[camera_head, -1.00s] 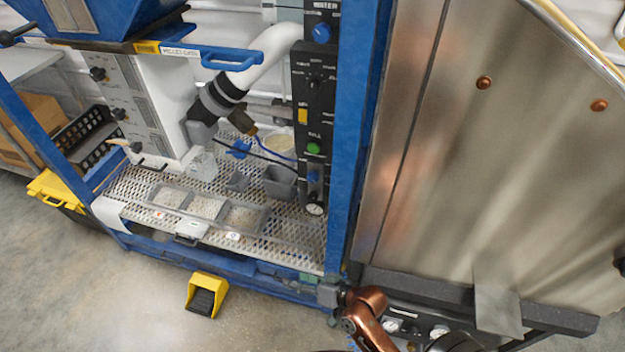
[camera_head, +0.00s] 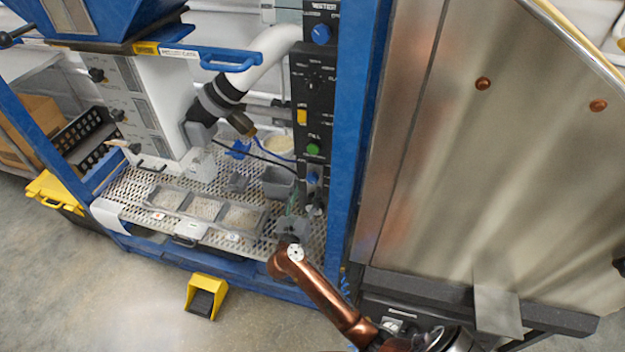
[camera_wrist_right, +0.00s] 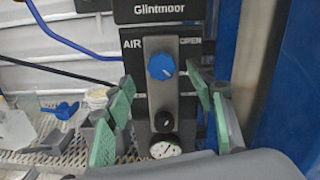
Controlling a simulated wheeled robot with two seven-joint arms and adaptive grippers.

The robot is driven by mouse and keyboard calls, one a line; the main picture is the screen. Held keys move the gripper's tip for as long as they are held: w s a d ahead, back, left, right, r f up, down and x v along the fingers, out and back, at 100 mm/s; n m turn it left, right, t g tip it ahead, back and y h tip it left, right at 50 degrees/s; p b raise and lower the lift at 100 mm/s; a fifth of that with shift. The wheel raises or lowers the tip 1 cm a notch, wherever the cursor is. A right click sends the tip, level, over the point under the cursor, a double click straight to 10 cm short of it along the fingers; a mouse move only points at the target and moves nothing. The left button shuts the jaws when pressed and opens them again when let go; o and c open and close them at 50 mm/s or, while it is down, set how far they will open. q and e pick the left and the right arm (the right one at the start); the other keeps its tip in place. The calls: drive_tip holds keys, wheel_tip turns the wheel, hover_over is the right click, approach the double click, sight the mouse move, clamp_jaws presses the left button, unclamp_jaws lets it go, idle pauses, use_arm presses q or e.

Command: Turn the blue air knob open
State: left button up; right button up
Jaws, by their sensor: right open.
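The blue air knob (camera_wrist_right: 160,66) is on a grey plate on the black panel, between the words AIR and OPEN, with its white mark pointing down and right in the right wrist view. In the head view the knob (camera_head: 313,178) is small, low on the panel. My right gripper (camera_wrist_right: 163,92) is open, its green-padded fingers to the left and right of the plate and knob in the picture. Nothing is between them in their grasp. In the head view the right gripper (camera_head: 298,212) is just below the knob. My left gripper is not in view.
Below the knob are a small black knob (camera_wrist_right: 163,122) and a round gauge (camera_wrist_right: 165,149). A blue frame post (camera_head: 351,150) stands right of the panel. A grey bin (camera_head: 279,182) and trays of grain (camera_head: 205,207) sit on the perforated shelf to the left.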

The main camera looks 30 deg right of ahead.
sight(312, 181)
drive_tip(key=shift+w+d+f+m+g, duration=0.3)
drive_tip(key=shift+w+d+f+g, duration=0.1)
drive_tip(key=shift+d, duration=0.1)
drive_tip(key=b+x, duration=0.1)
drive_tip(key=x, duration=0.5)
drive_tip(key=shift+w+d, duration=0.15)
drive_tip(key=shift+d, duration=0.1)
drive_tip(key=shift+r, duration=0.1)
drive_tip(key=shift+c, duration=0.3)
drive_tip(key=c, duration=1.1)
